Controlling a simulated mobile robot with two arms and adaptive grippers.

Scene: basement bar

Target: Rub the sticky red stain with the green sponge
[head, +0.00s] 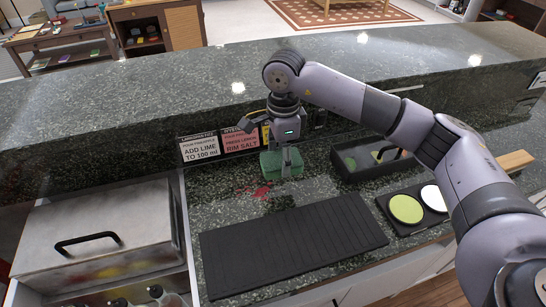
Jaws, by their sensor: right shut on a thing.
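The green sponge (270,166) is on the dark speckled counter, in the middle of the head view. My right gripper (287,160) points down and is shut on the sponge. Its fingers hide part of the sponge. The red stain (260,191) is a splattered patch on the counter just in front of the sponge and slightly to its left. I cannot tell whether the sponge overlaps the stain's far edge. My left gripper is not in view.
A black ribbed mat (290,245) lies in front of the stain. A lidded metal bin (95,235) stands at left. A black caddy (365,160) and a tray (385,207) with green and white discs are at right. Two signs (240,143) stand behind, by the raised ledge (120,115).

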